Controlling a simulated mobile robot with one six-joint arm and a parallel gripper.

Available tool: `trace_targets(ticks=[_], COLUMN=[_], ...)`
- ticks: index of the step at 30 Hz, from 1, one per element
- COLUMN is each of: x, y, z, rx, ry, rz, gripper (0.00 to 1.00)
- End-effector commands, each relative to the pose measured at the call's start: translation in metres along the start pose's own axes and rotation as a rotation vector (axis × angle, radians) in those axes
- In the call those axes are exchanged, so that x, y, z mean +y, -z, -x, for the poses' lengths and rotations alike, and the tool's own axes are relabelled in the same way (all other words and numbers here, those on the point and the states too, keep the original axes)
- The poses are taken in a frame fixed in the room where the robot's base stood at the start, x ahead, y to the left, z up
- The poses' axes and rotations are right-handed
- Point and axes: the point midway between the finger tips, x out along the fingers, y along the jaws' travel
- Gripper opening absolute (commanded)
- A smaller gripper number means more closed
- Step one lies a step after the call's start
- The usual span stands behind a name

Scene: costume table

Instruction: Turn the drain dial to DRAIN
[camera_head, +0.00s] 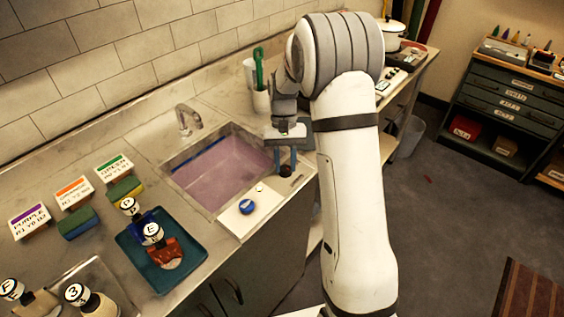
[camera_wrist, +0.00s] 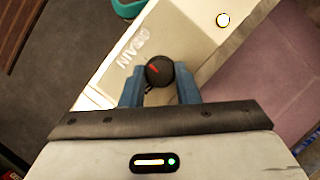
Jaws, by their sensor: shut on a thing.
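The drain dial (camera_wrist: 158,71) is a small dark round knob with a red pointer mark, seen in the wrist view. Its red mark lies on the upper-left part of its face, on the side towards the DRAIN lettering (camera_wrist: 133,51). My gripper (camera_wrist: 159,78) has its two blue fingers on either side of the dial and is shut on it. In the head view my gripper (camera_head: 286,158) is at the front right corner of the sink, reaching down to the counter panel. The dial's underside is hidden.
A purple-tinted sink (camera_head: 262,152) lies beside the gripper. A teal tray (camera_head: 136,262) with stamps stands to the left. A cup with a green utensil (camera_head: 262,101) stands behind.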

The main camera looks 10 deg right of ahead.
Motion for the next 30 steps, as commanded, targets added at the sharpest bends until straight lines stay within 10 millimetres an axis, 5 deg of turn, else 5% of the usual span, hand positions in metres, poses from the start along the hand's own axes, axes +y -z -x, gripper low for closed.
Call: trace_targets(ticks=[9,10,17,25,30], x=[0.001,0.000,0.000,-0.001,0.000], y=[-0.002,-0.002,-0.001,0.000,0.000], z=[-0.004,-0.004,-0.002,0.002,0.023], rx=[-0.012,-0.012,-0.006,-0.001,0.001], ry=[-0.003,-0.003,-0.002,-0.001,-0.001], rz=[0.000,0.000,0.001,0.002,0.002], gripper=[0.05,0.31,0.49,0.49,0.49])
